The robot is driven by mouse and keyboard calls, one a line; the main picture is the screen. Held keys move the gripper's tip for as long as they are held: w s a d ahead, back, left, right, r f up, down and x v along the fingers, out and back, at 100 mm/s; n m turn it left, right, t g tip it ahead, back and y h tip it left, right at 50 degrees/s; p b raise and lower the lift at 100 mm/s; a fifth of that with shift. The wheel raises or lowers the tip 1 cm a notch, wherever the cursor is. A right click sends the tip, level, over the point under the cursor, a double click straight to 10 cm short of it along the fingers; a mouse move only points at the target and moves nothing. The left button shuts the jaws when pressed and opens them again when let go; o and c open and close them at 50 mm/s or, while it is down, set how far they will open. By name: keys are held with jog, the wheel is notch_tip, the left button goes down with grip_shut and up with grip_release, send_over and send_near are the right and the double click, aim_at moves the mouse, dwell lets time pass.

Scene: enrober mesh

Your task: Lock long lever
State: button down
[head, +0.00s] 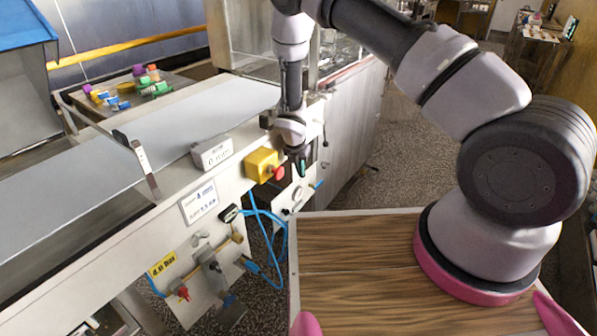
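My gripper (303,166) points down in the head view, in front of the machine's side, just right of the yellow box with a red button (264,166). Its fingers are small and dark here, and I cannot tell whether they are open or shut or touching anything. No long lever stands out clearly. A small panel with knobs (294,198) lies just below the gripper, partly hidden by it. A thin dark handle (325,133) shows on the machine's side, to the right of the gripper.
A pale conveyor belt (195,125) runs along the machine. Below it are a pneumatic panel with a 4.0 bar label (162,265) and blue hoses (265,255). My arm stands on a wooden top (360,290). Speckled floor (415,150) is free at right of the machine.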

jog(key=shift+w+d, duration=0.1)
dwell(0.4)
jog(key=v, duration=1)
jog(key=shift+s+r, duration=0.25)
jog(key=shift+r, duration=0.1)
